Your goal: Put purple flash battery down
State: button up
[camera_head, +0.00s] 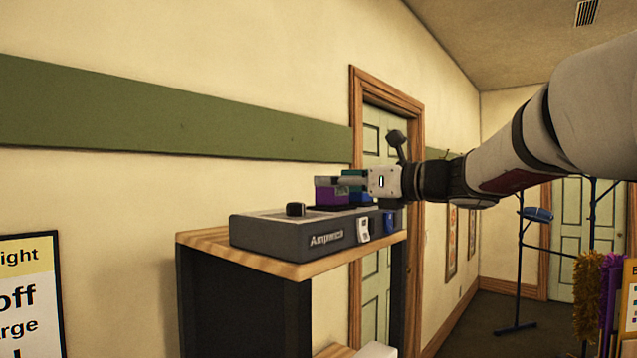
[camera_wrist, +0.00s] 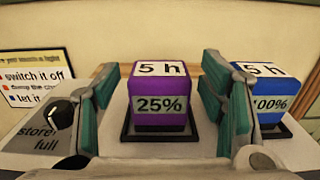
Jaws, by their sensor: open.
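The purple flash battery (camera_wrist: 160,97), labelled "5 h" and "25%", stands upright in a dark square slot on top of the grey charger. In the head view the purple battery (camera_head: 328,193) shows partly, behind my fingers. My gripper (camera_wrist: 163,105) is open, with one teal-padded finger on each side of the battery and a visible gap on the left. The right finger stands between it and a blue battery (camera_wrist: 268,98) labelled "5 h" and "100%". In the head view my gripper (camera_head: 345,182) is low over the charger (camera_head: 280,235), marked "Ampwell".
The charger sits on a wooden shelf top (camera_head: 270,262); a black knob (camera_head: 296,209) is on its left side. The blue battery is close to my right finger. A wall sign (camera_wrist: 30,80) hangs behind. A door (camera_head: 375,270) is beyond the shelf.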

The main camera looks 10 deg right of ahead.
jog(key=v, duration=1)
jog(key=shift+s, duration=0.15)
jog(key=shift+d, duration=0.1)
